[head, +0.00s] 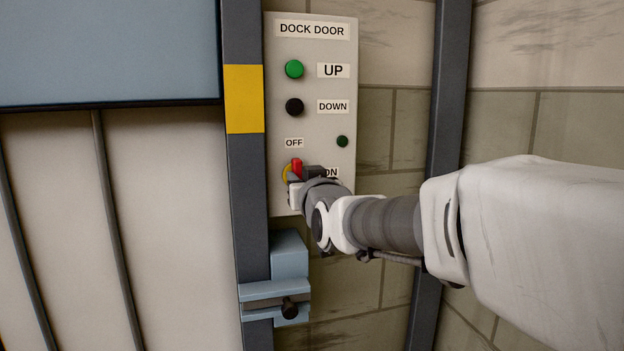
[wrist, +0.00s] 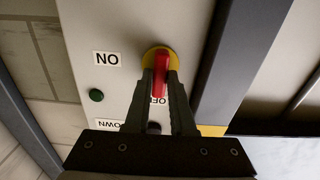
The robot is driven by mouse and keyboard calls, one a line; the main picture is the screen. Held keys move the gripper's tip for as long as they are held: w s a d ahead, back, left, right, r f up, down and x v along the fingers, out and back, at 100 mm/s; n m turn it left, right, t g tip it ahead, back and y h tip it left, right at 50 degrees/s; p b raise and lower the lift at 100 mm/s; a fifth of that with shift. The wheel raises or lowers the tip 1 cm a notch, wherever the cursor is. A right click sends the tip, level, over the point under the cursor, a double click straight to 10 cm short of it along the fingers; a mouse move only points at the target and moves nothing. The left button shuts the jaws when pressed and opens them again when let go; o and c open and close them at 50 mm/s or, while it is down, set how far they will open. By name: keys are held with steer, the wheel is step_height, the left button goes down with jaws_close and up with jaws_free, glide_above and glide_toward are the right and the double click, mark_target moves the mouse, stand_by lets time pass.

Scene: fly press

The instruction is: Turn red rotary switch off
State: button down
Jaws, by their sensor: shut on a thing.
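The red rotary switch (head: 297,165) sits on a yellow round base low on the grey DOCK DOOR panel (head: 312,52). In the head view its handle stands upright, pointing up toward the OFF label (head: 294,142). The ON label (head: 332,172) is to its right, partly covered by my gripper (head: 297,178). In the wrist view the panel appears upside down, and the red handle (wrist: 161,73) points toward the OFF label, which is partly hidden. My gripper (wrist: 161,85) is shut on the handle, one finger on each side.
Above the switch are a green UP button (head: 294,69), a black DOWN button (head: 295,107) and a small dark green lamp (head: 342,141). A dark post (head: 247,180) with a yellow band stands left of the panel. A blue-grey bracket (head: 290,256) is below.

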steer(key=shift+r, duration=0.15)
steer(key=c, duration=0.8)
jaws_free()
steer(key=shift+o, duration=0.2)
steer(key=p+v, duration=0.3)
steer(key=v, duration=1.4)
steer(key=shift+s, duration=0.2)
steer(key=shift+d, duration=0.1)
